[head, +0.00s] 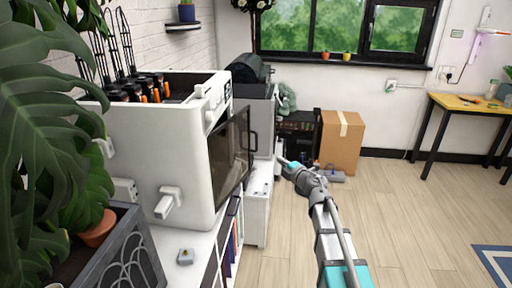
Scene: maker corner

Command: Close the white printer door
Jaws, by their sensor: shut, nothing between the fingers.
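The white printer (155,140) stands on a white shelf unit at the left. Its door (229,152) has a dark see-through panel and a dark handle (253,141) on its far right side. The door appears ajar, with the handle side standing out from the printer's front. My gripper (281,160) is to the right of the door and beyond the handle in the picture, apart from both. It is small in view, looks shut and holds nothing. The printer's opening behind the door is mostly hidden.
A second grey and black machine (252,100) stands behind the printer. A cardboard box (341,142) sits by the back wall, and a yellow-topped table (468,104) is at the right. A large plant (45,120) fills the left edge. The wooden floor on the right is mostly clear.

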